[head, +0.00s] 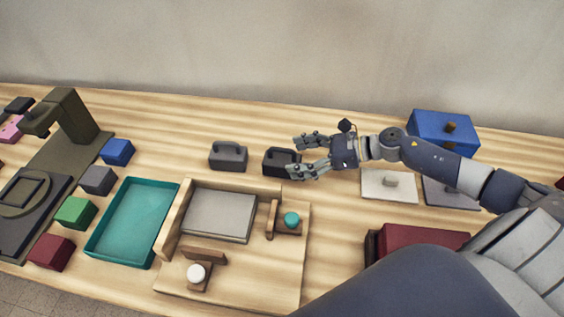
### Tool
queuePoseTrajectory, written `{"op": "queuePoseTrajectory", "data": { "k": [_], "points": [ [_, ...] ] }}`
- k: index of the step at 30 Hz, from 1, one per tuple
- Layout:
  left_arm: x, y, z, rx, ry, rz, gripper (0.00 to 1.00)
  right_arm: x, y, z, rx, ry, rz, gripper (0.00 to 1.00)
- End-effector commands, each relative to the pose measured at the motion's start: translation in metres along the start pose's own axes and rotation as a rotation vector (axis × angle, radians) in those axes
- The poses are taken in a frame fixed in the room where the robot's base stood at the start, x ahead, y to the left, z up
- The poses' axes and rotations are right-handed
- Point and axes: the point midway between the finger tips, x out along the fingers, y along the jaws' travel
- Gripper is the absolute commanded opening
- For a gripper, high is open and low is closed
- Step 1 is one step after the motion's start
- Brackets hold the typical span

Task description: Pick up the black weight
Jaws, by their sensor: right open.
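The black weight (277,163) is a dark block with a handle on top, on the wooden table near the middle of the head view. My right gripper (295,158) comes in from the right and is open. Its two fingers reach towards the right side of the black weight, with the fingertips at or just over its right end. I cannot tell if they touch it. A grey weight (229,158) of similar shape stands just left of the black one. My left gripper is not in view.
A wooden board (250,270) with a grey plate (220,215) and two knobs lies in front of the weights. A teal tray (132,222) and several coloured blocks are at left. A blue box (443,131), a white plate (372,187) and a dark red box (420,238) are at right.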

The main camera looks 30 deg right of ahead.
Motion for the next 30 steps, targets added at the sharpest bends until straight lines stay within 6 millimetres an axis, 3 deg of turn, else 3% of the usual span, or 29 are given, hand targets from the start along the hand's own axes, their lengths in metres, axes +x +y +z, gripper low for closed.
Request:
{"op": "queuePoseTrajectory", "data": {
  "k": [6,15,23,26,30],
  "points": [
    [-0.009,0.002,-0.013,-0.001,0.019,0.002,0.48,0.015,0.002,0.001,0.002,-0.003,0.0,0.73],
    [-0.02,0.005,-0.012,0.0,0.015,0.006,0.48,0.051,0.005,-0.004,0.001,-0.002,0.0,0.73],
    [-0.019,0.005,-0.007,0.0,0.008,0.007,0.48,0.054,0.005,-0.005,0.001,0.0,0.0,0.73],
    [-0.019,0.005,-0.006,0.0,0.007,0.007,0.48,0.054,0.005,-0.005,0.001,0.0,0.0,0.55],
    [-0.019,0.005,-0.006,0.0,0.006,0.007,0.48,0.054,0.005,-0.005,0.0,0.0,0.0,0.23]
  ]
}}
